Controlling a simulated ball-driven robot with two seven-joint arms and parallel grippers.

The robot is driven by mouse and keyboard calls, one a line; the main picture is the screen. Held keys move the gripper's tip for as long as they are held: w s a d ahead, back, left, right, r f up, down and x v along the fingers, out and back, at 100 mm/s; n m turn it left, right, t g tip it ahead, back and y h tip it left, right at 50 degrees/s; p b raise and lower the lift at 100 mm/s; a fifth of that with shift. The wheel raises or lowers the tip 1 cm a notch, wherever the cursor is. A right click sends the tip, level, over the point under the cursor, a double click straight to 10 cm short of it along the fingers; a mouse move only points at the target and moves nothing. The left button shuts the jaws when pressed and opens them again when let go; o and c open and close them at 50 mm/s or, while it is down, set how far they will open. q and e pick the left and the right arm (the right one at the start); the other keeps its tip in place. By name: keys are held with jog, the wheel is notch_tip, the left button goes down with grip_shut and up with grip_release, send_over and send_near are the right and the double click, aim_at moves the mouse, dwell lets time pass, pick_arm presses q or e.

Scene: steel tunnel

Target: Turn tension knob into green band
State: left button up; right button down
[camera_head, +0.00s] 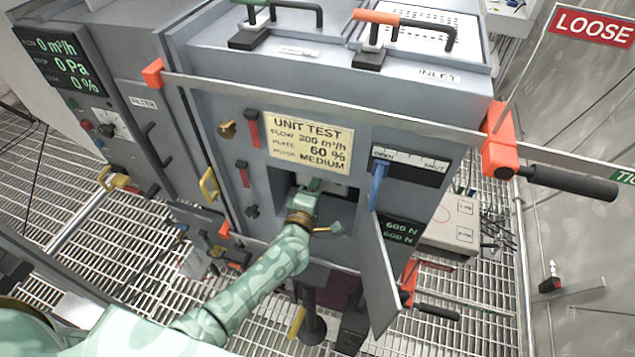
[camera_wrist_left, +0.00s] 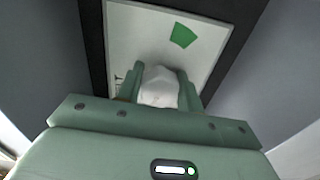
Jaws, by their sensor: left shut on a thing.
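My left gripper (camera_head: 312,186) reaches into a recessed opening in the front of the grey cabinet. In the left wrist view its two green fingers (camera_wrist_left: 158,78) are shut on a pale grey, rounded knob (camera_wrist_left: 159,90), one finger on each side. The knob sits in front of a white plate, with its lower part hidden by the gripper body. A green band (camera_wrist_left: 183,36) is on the plate, above and right of the knob and apart from it. No pointer on the knob can be made out. My right gripper is in neither view.
The opening's dark walls close around my gripper. An open door flap (camera_head: 378,268) hangs right of the opening, below a blue lever (camera_head: 378,184). A red LOOSE sign (camera_head: 592,27) and black handle (camera_head: 568,181) are at right.

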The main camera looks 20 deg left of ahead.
pick_arm(q)
jog(key=shift+f, duration=0.1)
jog(key=o, duration=1)
jog(key=s, duration=0.5)
jog(key=s+p, duration=0.1)
jog(key=s, duration=1)
jog(key=shift+s+a, duration=0.2)
jog(key=shift+a, duration=0.05)
